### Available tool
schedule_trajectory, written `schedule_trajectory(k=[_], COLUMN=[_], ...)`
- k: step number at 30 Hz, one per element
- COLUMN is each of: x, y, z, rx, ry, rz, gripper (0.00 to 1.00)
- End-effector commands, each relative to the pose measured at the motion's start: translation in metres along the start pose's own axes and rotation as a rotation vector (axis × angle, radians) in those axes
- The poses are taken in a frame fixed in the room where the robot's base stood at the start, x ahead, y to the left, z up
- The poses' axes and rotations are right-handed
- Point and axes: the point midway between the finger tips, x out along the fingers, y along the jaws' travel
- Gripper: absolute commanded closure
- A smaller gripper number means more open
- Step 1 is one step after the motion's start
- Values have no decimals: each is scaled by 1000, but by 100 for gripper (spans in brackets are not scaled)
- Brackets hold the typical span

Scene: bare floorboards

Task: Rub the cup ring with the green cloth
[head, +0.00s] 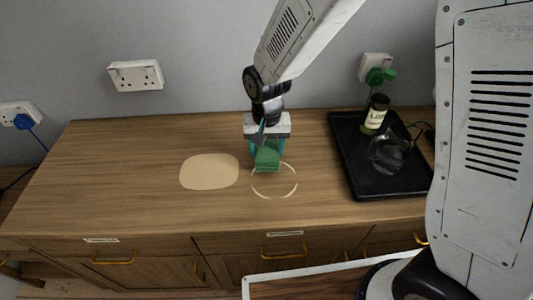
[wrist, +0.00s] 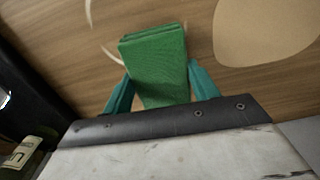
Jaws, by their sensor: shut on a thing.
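The green cloth (head: 267,159) is a small folded block. My gripper (head: 266,150) is shut on it, with a teal finger on each side. In the wrist view the cloth (wrist: 157,62) sticks out beyond the fingers of my gripper (wrist: 157,88). The cup ring (head: 291,192) is a thin pale circle on the wooden top. The cloth is over the ring's far edge in the head view and hides part of it. Pieces of the ring (wrist: 89,12) show beside the cloth in the wrist view. I cannot tell whether the cloth touches the wood.
A pale tan patch (head: 209,172) lies on the wooden cabinet top (head: 130,160) left of the ring. A black tray (head: 376,188) to the right holds a labelled dark jar (head: 376,114) and a clear glass item (head: 388,151). Wall sockets (head: 136,76) are behind. The left of the top is clear.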

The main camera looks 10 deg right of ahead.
Motion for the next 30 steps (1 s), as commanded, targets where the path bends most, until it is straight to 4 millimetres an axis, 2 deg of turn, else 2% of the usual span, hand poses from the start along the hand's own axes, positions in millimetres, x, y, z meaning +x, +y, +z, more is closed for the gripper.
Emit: schedule_trajectory(k=[16, 30], x=[-49, -54], y=[7, 7], z=[-3, -2], rx=[12, 12], ry=[1, -1], rz=[0, 1], gripper=[70, 70])
